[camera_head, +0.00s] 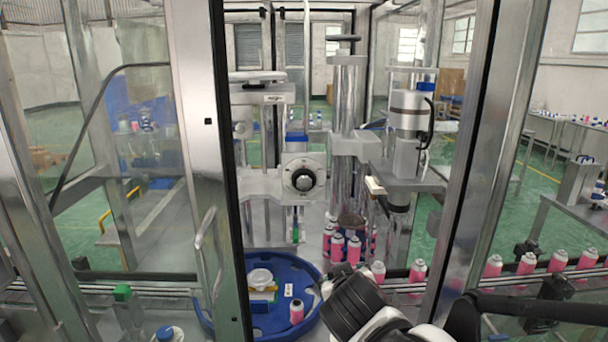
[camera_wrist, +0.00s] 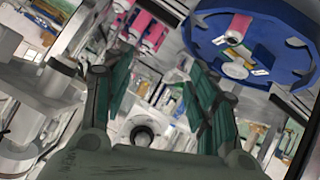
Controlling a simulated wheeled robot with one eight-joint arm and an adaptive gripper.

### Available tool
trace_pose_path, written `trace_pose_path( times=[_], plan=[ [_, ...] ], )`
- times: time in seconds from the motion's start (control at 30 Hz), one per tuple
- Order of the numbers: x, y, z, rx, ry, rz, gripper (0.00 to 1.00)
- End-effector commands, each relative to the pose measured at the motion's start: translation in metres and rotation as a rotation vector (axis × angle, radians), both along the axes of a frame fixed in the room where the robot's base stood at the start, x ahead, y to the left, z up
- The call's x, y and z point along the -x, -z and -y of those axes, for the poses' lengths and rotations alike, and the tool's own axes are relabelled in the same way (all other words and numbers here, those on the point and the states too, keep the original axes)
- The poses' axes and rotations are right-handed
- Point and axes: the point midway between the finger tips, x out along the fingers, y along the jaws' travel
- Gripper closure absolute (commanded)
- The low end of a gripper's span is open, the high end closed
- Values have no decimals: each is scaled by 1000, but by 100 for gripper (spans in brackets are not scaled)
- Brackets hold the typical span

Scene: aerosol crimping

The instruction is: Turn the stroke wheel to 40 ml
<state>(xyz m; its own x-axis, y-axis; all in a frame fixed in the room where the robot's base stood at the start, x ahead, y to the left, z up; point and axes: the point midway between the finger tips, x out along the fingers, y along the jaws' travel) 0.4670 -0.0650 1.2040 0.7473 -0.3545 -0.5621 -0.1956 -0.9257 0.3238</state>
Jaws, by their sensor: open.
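The stroke wheel (camera_head: 303,180) appears to be the round white dial with a black knob on the front of the crimping head. Its scale is too small to read. In the wrist view, a dark round knob on a pale plate (camera_wrist: 142,134) shows low between the fingers, apparently the same wheel, partly hidden by the gripper body. My gripper (camera_wrist: 158,82) is open, its two green-padded fingers spread wide with nothing between them. It is apart from the wheel. In the head view my arm shows at the bottom, and the fingers cannot be made out.
A blue rotary table (camera_head: 255,329) below the head carries a pink can (camera_head: 296,312). Several pink cans (camera_head: 354,250) stand behind it, and others line the conveyor (camera_head: 400,284). Metal door frames (camera_head: 462,170) flank the opening. A crimping column (camera_head: 405,130) stands right of the wheel.

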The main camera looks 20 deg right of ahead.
Motion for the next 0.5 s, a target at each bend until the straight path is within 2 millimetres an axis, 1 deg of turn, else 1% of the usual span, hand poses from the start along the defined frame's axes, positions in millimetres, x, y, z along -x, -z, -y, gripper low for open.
trace_pose_path(
  times=[0.03, 0.13, 0.2, 0.3, 0.4, 0.5],
  plan=[
    [-14, -18, 1, 44, -1, 43, 47],
    [-37, -41, 2, 125, -7, 139, 47],
    [-52, -58, -2, 179, -22, 205, 47],
    [-69, -80, -12, 249, -56, 297, 47],
    [-82, -97, -26, 306, -99, 376, 47],
    [-90, -109, -38, 348, -137, 433, 47]
  ],
)
